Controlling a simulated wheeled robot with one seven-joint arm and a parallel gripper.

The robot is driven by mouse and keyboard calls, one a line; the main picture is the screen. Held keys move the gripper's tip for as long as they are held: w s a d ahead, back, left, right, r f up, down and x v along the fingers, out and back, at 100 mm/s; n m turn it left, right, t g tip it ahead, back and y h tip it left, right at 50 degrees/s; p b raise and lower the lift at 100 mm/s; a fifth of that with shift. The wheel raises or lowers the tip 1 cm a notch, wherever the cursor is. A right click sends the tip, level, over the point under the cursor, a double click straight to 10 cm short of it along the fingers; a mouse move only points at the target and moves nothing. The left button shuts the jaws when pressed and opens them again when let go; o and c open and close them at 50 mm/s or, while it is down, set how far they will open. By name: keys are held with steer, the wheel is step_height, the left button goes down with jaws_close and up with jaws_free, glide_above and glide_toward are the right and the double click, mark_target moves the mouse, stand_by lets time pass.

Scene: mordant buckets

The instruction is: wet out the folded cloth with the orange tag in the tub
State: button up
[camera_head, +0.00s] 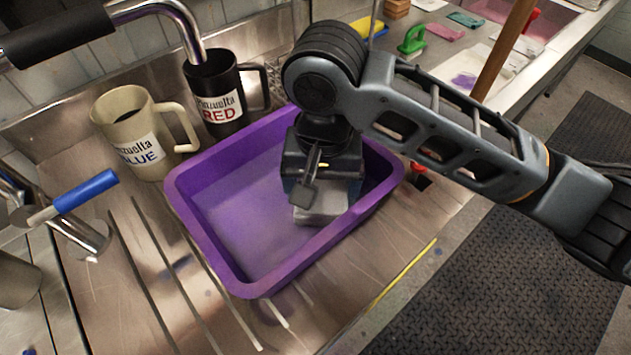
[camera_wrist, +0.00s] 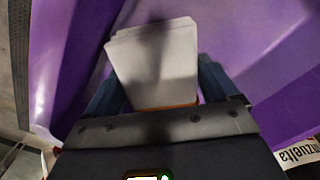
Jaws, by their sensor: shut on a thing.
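The purple tub (camera_head: 298,262) stands on the metal drainboard in the head view, and its wall fills much of the wrist view (camera_wrist: 75,55). My gripper (camera_head: 318,190) points down inside the tub, towards its right side. It is shut on a pale folded cloth (camera_head: 322,212), which shows as a whitish layered stack in the wrist view (camera_wrist: 155,62). A thin orange strip, which looks like the orange tag (camera_wrist: 168,106), shows at the cloth's edge by the jaws. I cannot tell how much liquid the tub holds or whether the cloth touches its floor.
A cream mug marked BLUE (camera_head: 125,125) and a black mug marked RED (camera_head: 212,90) stand behind the tub, below a curved metal pipe (camera_head: 185,25). A blue-handled tool (camera_head: 85,190) is at left. A green-handled brush (camera_head: 412,42) lies at the back.

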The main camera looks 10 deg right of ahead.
steer(key=shift+w+a+p, duration=0.1)
steer(key=shift+a+p, duration=0.45)
steer(key=shift+a, duration=0.2)
steer(key=shift+d, duration=0.15)
steer(key=shift+d, duration=0.65)
steer(key=shift+a+p, duration=0.15)
steer(key=shift+p, duration=0.15)
steer(key=shift+a+p, duration=0.45)
steer(key=shift+a, duration=0.2)
steer(key=shift+d, duration=0.1)
